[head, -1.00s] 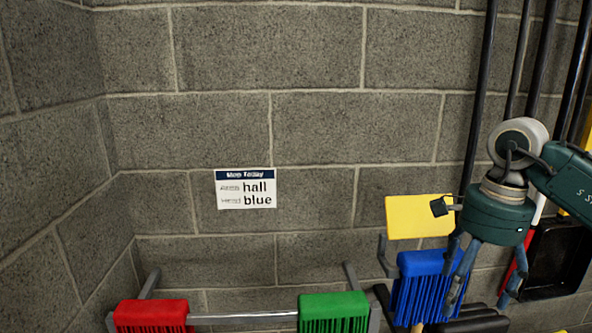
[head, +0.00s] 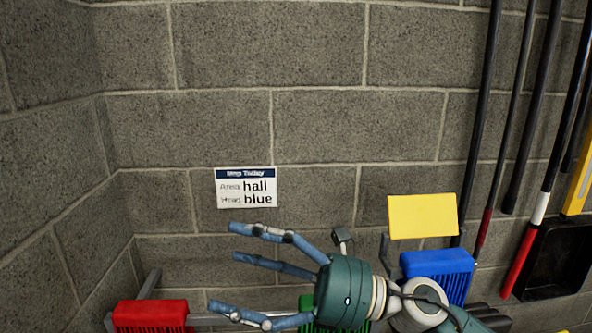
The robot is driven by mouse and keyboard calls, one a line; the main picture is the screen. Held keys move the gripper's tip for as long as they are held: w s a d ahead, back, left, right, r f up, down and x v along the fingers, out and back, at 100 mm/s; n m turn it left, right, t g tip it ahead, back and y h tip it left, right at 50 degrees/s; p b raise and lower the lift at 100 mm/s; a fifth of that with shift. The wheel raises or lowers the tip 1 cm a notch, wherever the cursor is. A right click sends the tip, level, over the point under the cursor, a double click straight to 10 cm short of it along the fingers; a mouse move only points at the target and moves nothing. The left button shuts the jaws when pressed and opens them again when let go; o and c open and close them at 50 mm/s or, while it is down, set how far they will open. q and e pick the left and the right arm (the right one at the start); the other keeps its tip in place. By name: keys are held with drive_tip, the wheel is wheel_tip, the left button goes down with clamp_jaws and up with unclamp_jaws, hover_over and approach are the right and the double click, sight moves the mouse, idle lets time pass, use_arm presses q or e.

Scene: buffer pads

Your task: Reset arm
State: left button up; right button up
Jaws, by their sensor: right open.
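My right gripper (head: 262,280) is in the lower middle of the head view, with its blue fingers spread open and pointing left. Nothing is between the fingers. Its dark green palm is in front of the green pad (head: 308,302), hiding most of it. The wrist overlaps the lower part of the blue pad (head: 437,264). A red pad (head: 150,313) sits at the lower left, clear of the fingers. My left gripper is not in view.
A metal rail (head: 205,318) runs along the bottom. A yellow card (head: 422,215) is above the blue pad. Several poles and a black dustpan (head: 560,258) stand at right.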

drive_tip(key=w+d+f+m+t+h, duration=0.1)
drive_tip(key=w+d+m+t+h, duration=0.3)
drive_tip(key=m+t, duration=0.55)
drive_tip(key=w+d+m+t+h, duration=0.3)
drive_tip(key=w+d+m+t, duration=0.3)
drive_tip(key=m, duration=0.7)
drive_tip(key=s+d+f+m+g+h, duration=0.1)
drive_tip(key=d+f+m+h, duration=0.6)
drive_tip(key=f, duration=0.4)
drive_tip(key=s+d+f+m+g+h, duration=0.1)
drive_tip(key=s+d+f+m+h, duration=0.1)
drive_tip(key=d+f+m+h, duration=0.5)
drive_tip(key=s+d+f+m+g, duration=0.2)
drive_tip(key=s+f+m+g, duration=0.15)
drive_tip(key=s+f, duration=0.55)
drive_tip(key=s+d+f+m+g+y, duration=0.1)
drive_tip(key=s+f+m+g, duration=0.1)
drive_tip(key=s+f+g, duration=0.5)
drive_tip(key=s+d+f+m+g, duration=0.2)
drive_tip(key=s+f+m, duration=0.1)
drive_tip(key=s+f, duration=0.75)
drive_tip(key=s+f+g, duration=0.1)
drive_tip(key=s+f, duration=0.2)
drive_tip(key=f, duration=2.3)
drive_tip(key=s+d+f+g, duration=0.1)
drive_tip(key=s+d+f, duration=0.2)
drive_tip(key=s+f, duration=1.1)
drive_tip(key=s, duration=0.2)
drive_tip(key=shift+s+f, duration=0.35)
drive_tip(key=shift+f, duration=0.05)
